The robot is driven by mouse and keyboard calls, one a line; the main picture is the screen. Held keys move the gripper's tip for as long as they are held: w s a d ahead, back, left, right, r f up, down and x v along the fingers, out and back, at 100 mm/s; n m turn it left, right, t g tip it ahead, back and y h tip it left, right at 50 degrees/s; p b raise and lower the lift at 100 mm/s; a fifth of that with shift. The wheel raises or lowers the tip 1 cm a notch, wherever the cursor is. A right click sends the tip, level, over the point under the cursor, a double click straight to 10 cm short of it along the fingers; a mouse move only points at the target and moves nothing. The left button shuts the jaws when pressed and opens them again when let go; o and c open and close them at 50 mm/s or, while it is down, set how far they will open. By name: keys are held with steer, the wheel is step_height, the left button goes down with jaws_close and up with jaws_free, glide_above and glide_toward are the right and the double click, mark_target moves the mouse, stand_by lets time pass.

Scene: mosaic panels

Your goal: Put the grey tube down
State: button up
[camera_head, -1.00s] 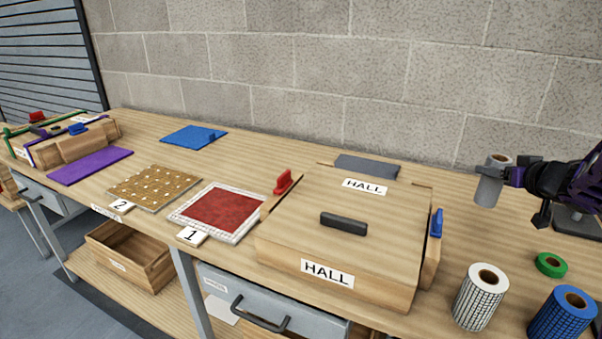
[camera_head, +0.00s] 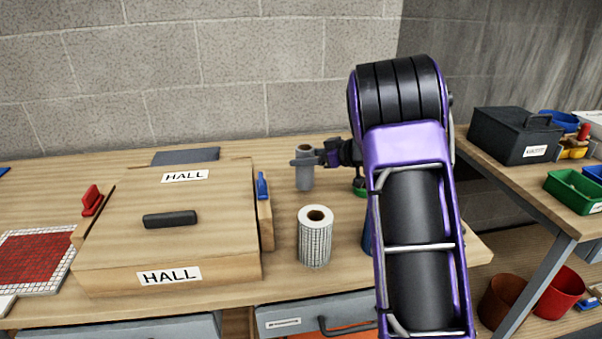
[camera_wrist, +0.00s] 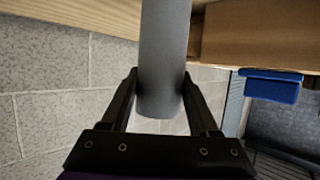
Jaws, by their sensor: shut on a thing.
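The grey tube (camera_head: 305,179) is upright in the head view, right of the wooden HALL box and behind the white gridded tube. My gripper (camera_head: 307,162) is shut around its upper part, reaching in from the right. In the wrist view the grey tube (camera_wrist: 163,55) stands between the two black fingers. I cannot tell if its lower end touches the bench (camera_head: 285,262) or is a little above it.
The white gridded tube (camera_head: 315,240) stands in front. A blue tube (camera_head: 368,236) and a green ring (camera_head: 359,188) are partly hidden by my arm. The HALL box (camera_head: 120,245) with a blue clip (camera_head: 262,187) is left. Bare bench lies around the grey tube.

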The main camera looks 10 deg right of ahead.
mark_target(313, 169)
steer(key=shift+f+b, duration=0.35)
steer(key=shift+f, duration=1.55)
steer(key=shift+f, duration=0.1)
steer(key=o, duration=1.4)
steer(key=shift+f, duration=0.1)
steer(key=shift+s+d+r, duration=0.2)
steer(key=shift+d+r, duration=0.05)
steer(key=shift+r, duration=0.1)
steer(key=p+v, duration=0.1)
steer(key=v, duration=1)
steer(key=shift+s+d+f, duration=0.1)
steer(key=shift+s+d, duration=0.05)
steer(key=shift+s, duration=0.05)
